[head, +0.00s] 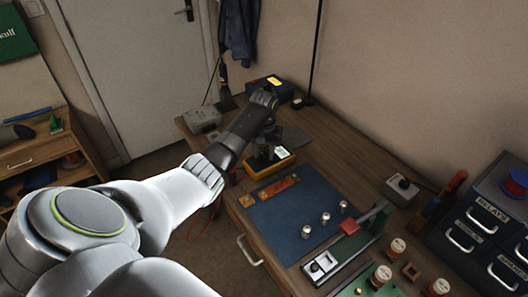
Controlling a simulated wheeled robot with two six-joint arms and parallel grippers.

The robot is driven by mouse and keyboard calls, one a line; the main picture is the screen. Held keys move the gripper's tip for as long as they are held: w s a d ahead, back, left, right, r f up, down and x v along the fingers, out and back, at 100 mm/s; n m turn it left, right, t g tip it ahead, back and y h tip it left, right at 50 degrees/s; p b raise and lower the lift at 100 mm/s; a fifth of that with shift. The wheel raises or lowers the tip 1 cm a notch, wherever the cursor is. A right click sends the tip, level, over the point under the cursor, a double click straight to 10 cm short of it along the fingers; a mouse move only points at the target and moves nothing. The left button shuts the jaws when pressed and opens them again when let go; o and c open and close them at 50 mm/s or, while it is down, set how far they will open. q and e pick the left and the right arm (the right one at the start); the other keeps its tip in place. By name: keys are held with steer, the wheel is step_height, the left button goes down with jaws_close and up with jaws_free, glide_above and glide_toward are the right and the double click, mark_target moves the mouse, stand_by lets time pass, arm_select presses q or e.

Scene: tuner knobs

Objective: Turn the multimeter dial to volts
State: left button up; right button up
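The multimeter (256,194) is a yellow-edged instrument with a small lit screen, lying on the wooden bench beyond the blue mat in the head view. My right gripper is not in view.
A blue mat (290,217) holds an orange tray (280,187) and three silver knobs (325,218). A grey box (202,119) and a blue instrument (284,91) stand behind. A drawer cabinet (483,235) is at right. A green board (372,284) and spools are at front right.

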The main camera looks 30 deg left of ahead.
arm_select(q)
steer(key=c, duration=0.6)
steer(key=shift+o, duration=0.2)
steer(key=shift+r+m+p, duration=0.2)
steer(key=shift+m+p, duration=0.5)
steer(key=shift+p, duration=0.05)
steer(key=shift+m+p, duration=0.9)
steer(key=shift+m, duration=0.3)
steer(key=m+p, duration=0.1)
steer(key=m, duration=0.2)
steer(key=shift+m+p, duration=0.4)
steer(key=shift+w+f+m+p, duration=0.1)
steer(key=shift+m+p, duration=0.45)
steer(key=shift+m, duration=1.55)
steer(key=o, duration=1)
steer(key=shift+c, duration=0.2)
